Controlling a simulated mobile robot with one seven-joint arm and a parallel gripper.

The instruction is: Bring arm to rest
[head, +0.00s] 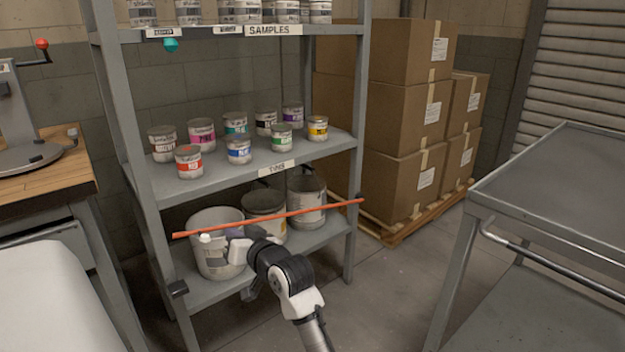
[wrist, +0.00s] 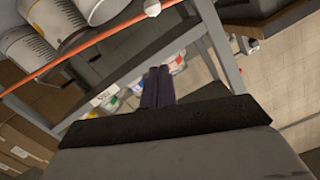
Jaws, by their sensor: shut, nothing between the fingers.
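My arm (head: 295,285) reaches up from the bottom of the head view to the front of the lower shelf. Its end is close to the orange bar (head: 270,219) in that picture, and the fingers are hard to make out there. In the wrist view my gripper (wrist: 159,72) has its two dark fingers together with nothing between them. The orange bar also crosses the upper left of the wrist view (wrist: 95,42), apart from the fingers.
The grey rack (head: 150,205) holds small tins on its middle shelf and large buckets (head: 265,207) below. Stacked cartons (head: 405,110) stand behind right. A grey metal table (head: 560,185) is at right, a wooden bench (head: 40,180) at left. Floor between rack and table is clear.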

